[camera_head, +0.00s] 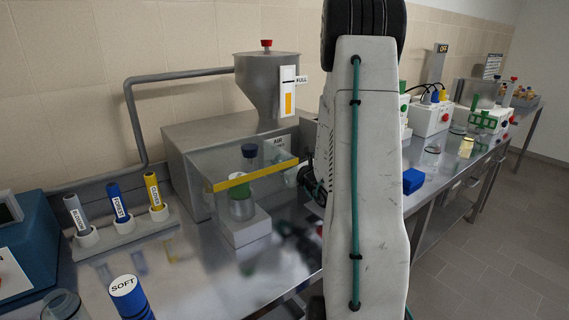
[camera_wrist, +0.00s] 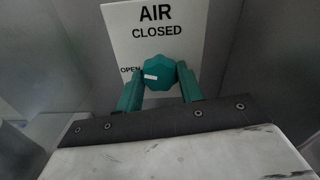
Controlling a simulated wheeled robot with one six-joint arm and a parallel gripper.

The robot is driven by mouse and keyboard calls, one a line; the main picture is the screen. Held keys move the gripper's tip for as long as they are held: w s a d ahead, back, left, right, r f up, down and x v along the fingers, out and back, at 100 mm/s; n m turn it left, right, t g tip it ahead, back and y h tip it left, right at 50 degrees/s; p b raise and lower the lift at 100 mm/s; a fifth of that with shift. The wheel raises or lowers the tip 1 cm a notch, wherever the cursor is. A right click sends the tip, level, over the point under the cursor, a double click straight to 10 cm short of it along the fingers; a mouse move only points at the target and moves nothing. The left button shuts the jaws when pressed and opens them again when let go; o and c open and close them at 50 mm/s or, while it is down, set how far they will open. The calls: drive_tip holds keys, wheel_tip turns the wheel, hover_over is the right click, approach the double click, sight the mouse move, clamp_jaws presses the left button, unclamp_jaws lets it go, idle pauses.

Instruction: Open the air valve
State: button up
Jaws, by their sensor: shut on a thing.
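In the wrist view, the air valve knob (camera_wrist: 159,72) is a teal faceted knob with a white mark pointing left. It sits in front of a white sign (camera_wrist: 185,40) reading "AIR CLOSED", with "OPEN" at the knob's left. My gripper (camera_wrist: 160,85) has its two teal fingers on either side of the knob, shut on it. My arm hides the knob there, and only a dark part of my gripper shows.
A clear guard with a yellow edge (camera_head: 255,174) stands left of my arm, with a green-banded jar (camera_head: 241,208) behind it. A funnel hopper (camera_head: 267,85) marked "FULL" is above. Labelled tubes (camera_head: 118,203) stand left. A blue block (camera_head: 413,181) lies right.

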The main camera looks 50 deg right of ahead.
drive_tip(key=n, duration=0.3)
drive_tip(key=shift+n, duration=0.3)
drive_tip(key=o, duration=1)
drive_tip(key=v, duration=0.7)
drive_tip(key=shift+s, duration=0.4)
drive_tip(key=shift+a, duration=0.1)
